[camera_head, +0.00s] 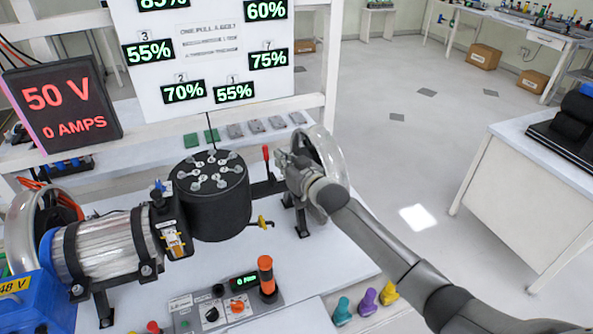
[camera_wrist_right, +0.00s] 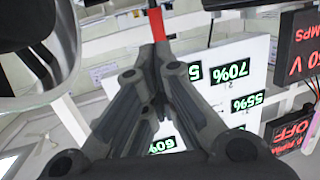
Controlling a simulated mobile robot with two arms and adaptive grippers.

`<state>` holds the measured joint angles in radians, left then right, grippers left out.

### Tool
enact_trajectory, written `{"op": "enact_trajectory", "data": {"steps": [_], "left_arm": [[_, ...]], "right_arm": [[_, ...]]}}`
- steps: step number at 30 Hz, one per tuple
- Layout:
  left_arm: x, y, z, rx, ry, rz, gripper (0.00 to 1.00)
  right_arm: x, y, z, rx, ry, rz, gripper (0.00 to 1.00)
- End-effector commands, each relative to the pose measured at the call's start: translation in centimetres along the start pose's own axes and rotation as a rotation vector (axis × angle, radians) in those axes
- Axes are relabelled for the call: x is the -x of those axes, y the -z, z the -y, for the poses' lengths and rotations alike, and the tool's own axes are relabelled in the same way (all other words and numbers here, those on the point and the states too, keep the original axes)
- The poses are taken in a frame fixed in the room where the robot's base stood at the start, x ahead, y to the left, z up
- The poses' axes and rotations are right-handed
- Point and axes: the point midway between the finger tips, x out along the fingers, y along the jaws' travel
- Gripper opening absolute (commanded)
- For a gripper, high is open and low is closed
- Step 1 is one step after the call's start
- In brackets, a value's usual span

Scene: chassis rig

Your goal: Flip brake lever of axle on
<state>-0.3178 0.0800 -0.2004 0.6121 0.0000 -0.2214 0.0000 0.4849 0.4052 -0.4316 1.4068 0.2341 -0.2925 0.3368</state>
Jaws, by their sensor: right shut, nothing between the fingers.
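The brake lever (camera_head: 266,153) has a red handle and stands roughly upright beside the black drum, above the dark axle section (camera_head: 264,188). My right gripper (camera_head: 284,160) is just right of the lever, in front of the clear-rimmed wheel (camera_head: 333,160). In the right wrist view, the right gripper's fingers (camera_wrist_right: 155,52) are closed together with nothing between them. The red lever (camera_wrist_right: 158,24) shows right at the fingertips there. I cannot tell whether they touch it. The lever's base is partly hidden. My left gripper is not in view.
The black drum (camera_head: 212,205) and the silver motor (camera_head: 108,248) stand left of the lever. A control box (camera_head: 228,305) with an orange-and-black post is at the front. A percentage board (camera_head: 190,100) rises behind.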

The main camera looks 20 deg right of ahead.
Motion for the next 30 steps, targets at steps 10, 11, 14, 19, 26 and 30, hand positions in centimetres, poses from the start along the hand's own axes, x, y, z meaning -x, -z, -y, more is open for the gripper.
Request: {"op": "enact_trajectory", "data": {"steps": [10, 11, 14, 19, 26, 30], "left_arm": [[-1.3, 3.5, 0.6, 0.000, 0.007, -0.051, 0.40], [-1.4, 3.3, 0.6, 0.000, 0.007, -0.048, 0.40], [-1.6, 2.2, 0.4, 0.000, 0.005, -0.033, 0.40], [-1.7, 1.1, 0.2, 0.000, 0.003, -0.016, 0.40], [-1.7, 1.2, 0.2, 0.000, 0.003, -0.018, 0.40], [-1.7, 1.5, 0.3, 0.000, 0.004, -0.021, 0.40]], "right_arm": [[4.6, 0.1, 0.0, 0.001, 0.001, 0.001, 0.00], [4.9, 0.1, 0.0, 0.001, 0.000, 0.001, 0.00], [5.8, 0.2, 0.0, 0.000, 0.000, 0.001, 0.00], [6.7, 0.4, 0.0, 0.000, 0.000, 0.001, 0.00], [6.8, 0.5, 0.0, 0.000, -0.001, 0.001, 0.00], [6.8, 0.5, 0.0, 0.000, 0.000, 0.001, 0.00]]}}
